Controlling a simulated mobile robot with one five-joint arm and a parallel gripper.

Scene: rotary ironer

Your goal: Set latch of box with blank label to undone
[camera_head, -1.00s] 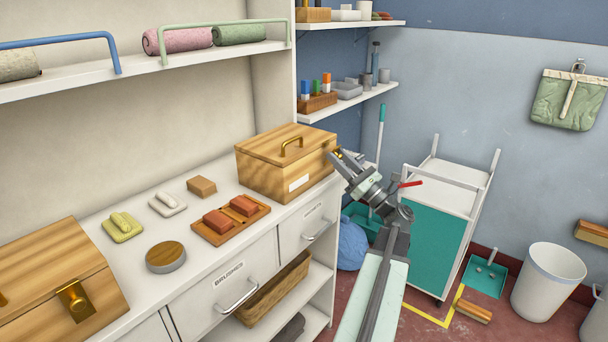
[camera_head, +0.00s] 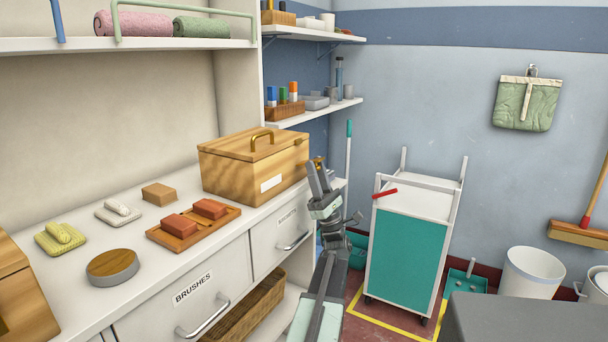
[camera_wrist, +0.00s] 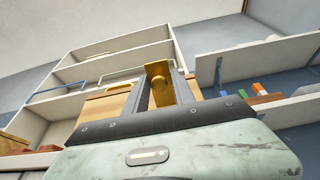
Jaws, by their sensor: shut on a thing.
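The wooden box with a blank white label (camera_head: 271,183) stands on the counter, its lid shut and a brass handle on top. Its brass latch (camera_head: 319,162) is on its right side in the head view, mostly behind my gripper. My gripper (camera_head: 318,172) is raised at that side of the box. In the wrist view the brass latch (camera_wrist: 158,80) shows between the two fingers of my gripper (camera_wrist: 162,85), which are shut on it. Part of the wooden box (camera_wrist: 103,107) shows behind the fingers. I cannot tell whether the latch is done up or undone.
Another wooden box (camera_head: 20,300) is cut off at the left edge. A teal-panelled trolley (camera_head: 405,255) stands to the right. A grey surface (camera_head: 530,320) fills the lower right corner.

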